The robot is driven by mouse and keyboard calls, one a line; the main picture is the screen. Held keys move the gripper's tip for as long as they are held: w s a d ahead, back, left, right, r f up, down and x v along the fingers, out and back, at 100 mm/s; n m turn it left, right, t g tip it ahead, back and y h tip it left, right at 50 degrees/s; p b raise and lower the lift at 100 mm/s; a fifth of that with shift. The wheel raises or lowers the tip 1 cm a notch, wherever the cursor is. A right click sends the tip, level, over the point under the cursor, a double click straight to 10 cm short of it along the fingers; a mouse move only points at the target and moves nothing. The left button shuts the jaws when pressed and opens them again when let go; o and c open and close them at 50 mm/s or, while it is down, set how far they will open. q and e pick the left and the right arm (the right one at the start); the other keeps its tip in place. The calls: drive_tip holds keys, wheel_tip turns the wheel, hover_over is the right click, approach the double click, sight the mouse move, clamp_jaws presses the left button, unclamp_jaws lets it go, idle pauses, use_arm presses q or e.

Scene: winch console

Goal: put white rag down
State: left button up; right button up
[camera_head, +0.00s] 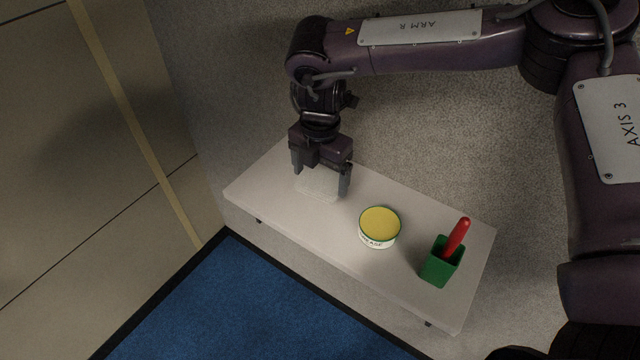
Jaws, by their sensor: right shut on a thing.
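The white rag (319,186) is a pale, flat piece at the left part of the white shelf (285,222). My right gripper (321,184) points down over the shelf, with one finger at each side of the rag, and is shut on it. The rag is at or just above the shelf top; I cannot tell whether it touches. Its upper part is partly hidden by the gripper. My left gripper is not in view.
A white tub with a yellow top (380,225) stands mid-shelf, right of the gripper. A blue mat (235,300) lies below. A wall is behind the shelf.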

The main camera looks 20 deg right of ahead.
sight(320, 180)
drive_tip(key=shift+f, duration=0.55)
wheel_tip(320, 180, down, 3)
drive_tip(key=shift+f+p, duration=0.1)
drive_tip(key=shift+p, duration=0.85)
drive_tip(key=shift+f, duration=0.15)
drive_tip(key=o, duration=1.1)
drive_tip(key=shift+f+b, duration=0.15)
drive_tip(key=shift+b, duration=0.5)
wheel_tip(320, 180, up, 7)
drive_tip(key=b, duration=0.2)
drive_tip(key=shift+w+b, duration=0.15)
drive_tip(key=shift+b, duration=0.25)
drive_tip(key=shift+r, duration=0.4)
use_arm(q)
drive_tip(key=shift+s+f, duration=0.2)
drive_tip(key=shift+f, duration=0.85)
